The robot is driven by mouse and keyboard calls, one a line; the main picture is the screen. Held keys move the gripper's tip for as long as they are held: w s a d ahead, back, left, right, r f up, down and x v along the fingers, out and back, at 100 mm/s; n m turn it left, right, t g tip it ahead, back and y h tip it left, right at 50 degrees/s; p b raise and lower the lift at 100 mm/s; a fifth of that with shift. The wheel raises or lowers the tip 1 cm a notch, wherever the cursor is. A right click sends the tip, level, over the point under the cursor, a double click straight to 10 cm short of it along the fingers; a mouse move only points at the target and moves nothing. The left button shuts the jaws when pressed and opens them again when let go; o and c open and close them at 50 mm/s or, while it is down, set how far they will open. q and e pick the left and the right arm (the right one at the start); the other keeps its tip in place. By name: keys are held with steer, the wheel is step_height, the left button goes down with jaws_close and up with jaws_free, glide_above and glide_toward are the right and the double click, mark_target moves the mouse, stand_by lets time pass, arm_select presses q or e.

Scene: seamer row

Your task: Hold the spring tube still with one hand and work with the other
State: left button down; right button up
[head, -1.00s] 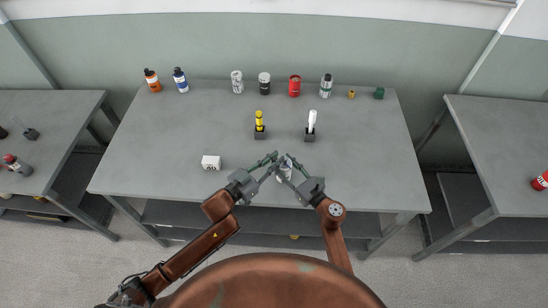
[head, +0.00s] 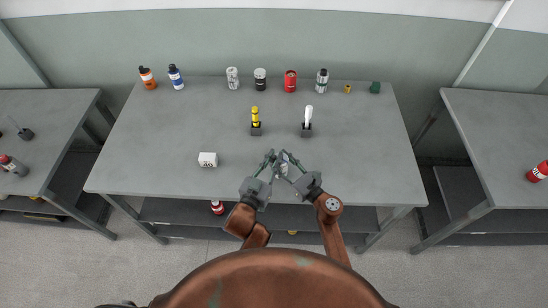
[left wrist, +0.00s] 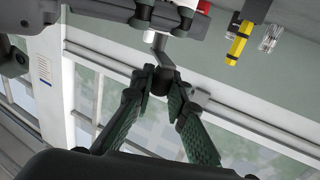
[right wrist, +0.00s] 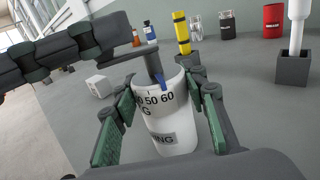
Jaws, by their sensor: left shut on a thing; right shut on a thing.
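A grey shaft (right wrist: 153,62) stands up from the tube's top. My left gripper (head: 268,160) is shut on a dark grey handle (left wrist: 165,73) with a bent rod, apparently part of that shaft.
A white block (head: 208,160) lies left of the grippers. A yellow tool (head: 256,115) and a white tool (head: 308,115) stand in dark holders behind. Several cans and bottles line the back edge, including a red can (head: 291,82). The middle of the table is clear.

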steer(key=shift+s+a, duration=0.1)
arm_select(q)
steer(key=c, duration=1.8)
jaws_free()
steer(key=shift+c, duration=0.2)
steer(key=v, duration=1.2)
arm_select(e)
steer(key=o, duration=1.4)
steer(key=shift+c, duration=0.2)
